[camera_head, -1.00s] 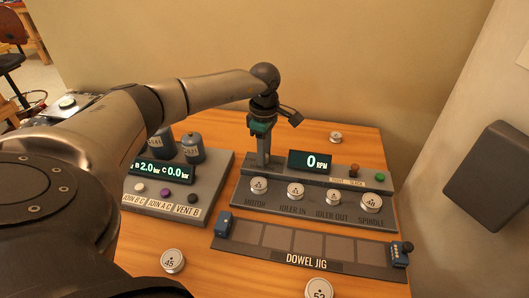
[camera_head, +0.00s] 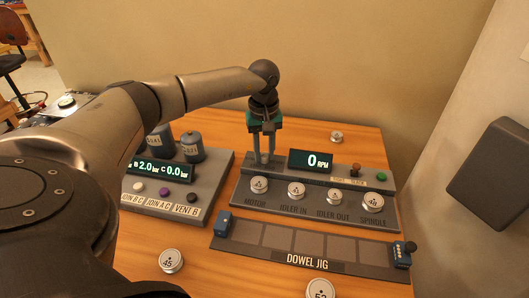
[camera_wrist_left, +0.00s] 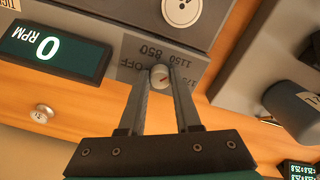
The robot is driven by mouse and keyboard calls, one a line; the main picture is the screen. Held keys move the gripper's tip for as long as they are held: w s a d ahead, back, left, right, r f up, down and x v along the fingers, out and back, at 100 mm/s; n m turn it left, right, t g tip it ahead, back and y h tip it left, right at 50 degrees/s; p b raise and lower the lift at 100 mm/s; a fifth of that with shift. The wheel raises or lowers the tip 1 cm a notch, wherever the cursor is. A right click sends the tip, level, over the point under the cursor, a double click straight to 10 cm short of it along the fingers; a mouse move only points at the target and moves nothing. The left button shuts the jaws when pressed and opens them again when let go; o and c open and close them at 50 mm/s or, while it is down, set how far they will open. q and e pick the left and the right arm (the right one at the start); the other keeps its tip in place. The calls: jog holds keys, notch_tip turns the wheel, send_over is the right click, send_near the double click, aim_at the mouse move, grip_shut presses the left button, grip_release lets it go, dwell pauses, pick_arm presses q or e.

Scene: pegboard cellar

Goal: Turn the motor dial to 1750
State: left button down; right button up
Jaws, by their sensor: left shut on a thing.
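The motor dial (camera_wrist_left: 160,77) is a small pale knob with a red pointer line, on a grey plate with printed marks. OFF, 850, 1150 and a partly covered mark starting 175 are readable in the left wrist view. The pointer is on the 1150 and 175 side; its exact setting cannot be told. My left gripper (camera_wrist_left: 161,75) is shut on the dial, one finger on each side. In the head view my left gripper (camera_head: 264,161) reaches down behind the MOTOR disc and its fingers hide the dial. The speed display (camera_head: 310,161) reads 0 RPM. My right gripper is not in view.
Silver discs stand above the labels MOTOR (camera_head: 259,185), IDLER IN, IDLER OUT and SPINDLE (camera_head: 373,202). An orange-brown button (camera_head: 355,169) and a green button (camera_head: 381,177) sit right of the display. A dowel jig (camera_head: 310,262) lies in front, a pressure panel (camera_head: 207,193) at left.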

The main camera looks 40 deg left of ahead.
aim_at(264, 154)
pick_arm(q)
jog(key=m, duration=0.5)
jog(key=shift+m+b, duration=0.3)
jog(key=shift+b, duration=0.1)
jog(key=shift+m+b, duration=0.3)
jog(key=shift+m, duration=1.9)
jog(key=shift+r, duration=0.1)
jog(key=c, duration=0.6)
grip_release()
notch_tip(264, 154, up, 15)
jog(key=p, duration=0.2)
jog(key=shift+a+p, duration=0.15)
jog(key=shift+p, duration=0.15)
jog(key=shift+r, duration=0.15)
